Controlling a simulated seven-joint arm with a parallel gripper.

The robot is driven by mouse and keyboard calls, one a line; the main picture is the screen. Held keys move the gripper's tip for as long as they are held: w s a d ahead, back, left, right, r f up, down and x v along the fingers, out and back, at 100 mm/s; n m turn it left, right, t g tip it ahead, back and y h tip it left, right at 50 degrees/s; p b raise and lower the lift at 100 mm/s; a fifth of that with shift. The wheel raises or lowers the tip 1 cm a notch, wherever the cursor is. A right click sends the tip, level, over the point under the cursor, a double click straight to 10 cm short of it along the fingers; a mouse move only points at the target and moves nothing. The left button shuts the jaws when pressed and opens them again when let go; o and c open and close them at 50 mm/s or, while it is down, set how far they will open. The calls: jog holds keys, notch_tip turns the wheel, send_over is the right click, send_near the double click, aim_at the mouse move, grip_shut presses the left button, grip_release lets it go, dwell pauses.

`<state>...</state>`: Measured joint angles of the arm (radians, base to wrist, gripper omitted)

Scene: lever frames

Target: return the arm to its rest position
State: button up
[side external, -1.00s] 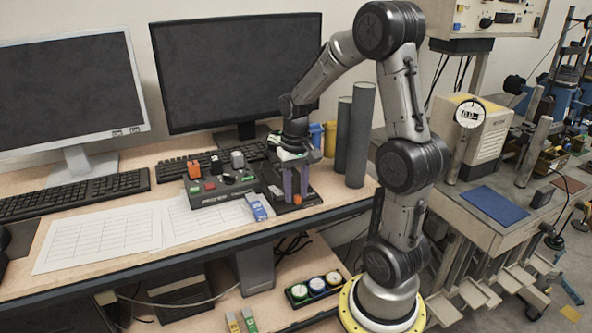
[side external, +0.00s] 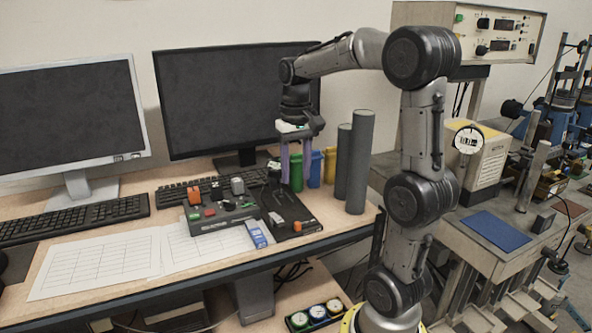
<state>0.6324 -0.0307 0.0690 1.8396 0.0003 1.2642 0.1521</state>
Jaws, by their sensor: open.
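My gripper (side external: 296,183) hangs above the desk with its two purple fingers apart and nothing between them. It points down over the black device (side external: 290,212), which lies on the desk and has an orange part (side external: 297,226) at its front. The fingertips appear clear above the device. My arm rises from its yellow-ringed base at the lower right and bends over to the left.
A grey control box (side external: 220,210) with buttons and levers and a small blue-and-white box (side external: 256,234) are left of the device. Two dark cylinders (side external: 360,165) stand to its right, near coloured bins (side external: 314,168). Monitors (side external: 240,98) stand behind.

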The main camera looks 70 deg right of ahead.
jog(key=s+a+r+n+t, duration=0.2)
jog(key=a+r+n, duration=0.2)
jog(key=a, duration=0.7)
jog(key=s+a+f+n+t, duration=0.3)
jog(key=s+a+f+n, duration=0.2)
jog(key=s+a, duration=0.2)
jog(key=shift+a+f+t, duration=0.3)
dwell(2.0)
